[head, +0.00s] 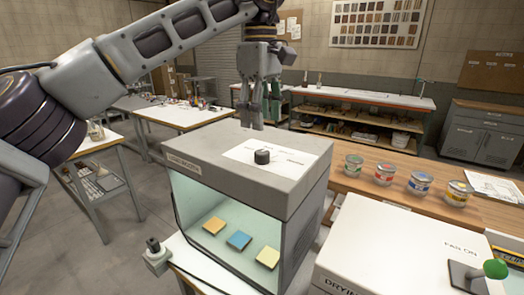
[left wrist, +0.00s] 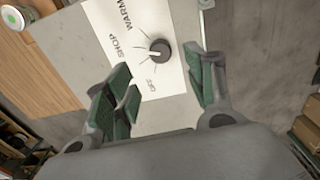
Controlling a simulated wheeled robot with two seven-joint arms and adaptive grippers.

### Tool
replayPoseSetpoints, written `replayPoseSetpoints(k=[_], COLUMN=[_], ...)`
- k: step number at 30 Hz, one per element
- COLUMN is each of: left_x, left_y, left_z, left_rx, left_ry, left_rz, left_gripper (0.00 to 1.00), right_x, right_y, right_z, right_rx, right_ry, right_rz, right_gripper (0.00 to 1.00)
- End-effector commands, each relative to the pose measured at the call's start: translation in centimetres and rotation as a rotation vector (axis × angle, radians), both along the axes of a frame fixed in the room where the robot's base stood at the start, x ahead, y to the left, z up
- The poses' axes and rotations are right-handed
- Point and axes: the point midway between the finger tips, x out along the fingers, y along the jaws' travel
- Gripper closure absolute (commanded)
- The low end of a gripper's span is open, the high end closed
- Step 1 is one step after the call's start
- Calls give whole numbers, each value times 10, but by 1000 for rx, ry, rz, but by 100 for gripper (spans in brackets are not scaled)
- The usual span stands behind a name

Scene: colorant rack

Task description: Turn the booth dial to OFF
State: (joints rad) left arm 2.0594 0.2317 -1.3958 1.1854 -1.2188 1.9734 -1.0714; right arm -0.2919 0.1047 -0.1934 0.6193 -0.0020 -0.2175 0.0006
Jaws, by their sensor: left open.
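The booth (head: 240,178) is a grey box with a lit glass front. A white label plate on its top reads WARM, SHOP and OFF in the left wrist view. The dark round dial (head: 262,157) stands on this plate; it also shows in the left wrist view (left wrist: 162,50). Its white pointer mark points toward SHOP, away from OFF. My left gripper (head: 267,116) hangs above and behind the dial in the head view. In the left wrist view its green-padded fingers (left wrist: 163,75) are spread and empty, with the dial beyond them. My right gripper is not in view.
Several paint cans (head: 384,173) stand on the wooden bench to the right. A white drying box (head: 385,245) with a green-knobbed lever (head: 495,269) is at front right. A small dark knob on a grey block (head: 155,255) sits left of the booth. The air around the dial is clear.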

Motion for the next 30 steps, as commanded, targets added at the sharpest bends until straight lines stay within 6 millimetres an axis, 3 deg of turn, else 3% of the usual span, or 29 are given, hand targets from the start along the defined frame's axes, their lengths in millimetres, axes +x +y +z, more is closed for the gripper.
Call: replayPoseSetpoints(k=[16,30], left_x=[1,1], left_y=[-1,-1], left_z=[-70,-85], left_rx=[1,-1], left_ry=[1,-1], left_rz=[0,0], left_gripper=[45,45], right_x=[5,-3], right_y=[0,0], right_z=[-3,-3], right_rx=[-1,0], right_ry=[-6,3], right_rz=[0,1], right_gripper=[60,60])
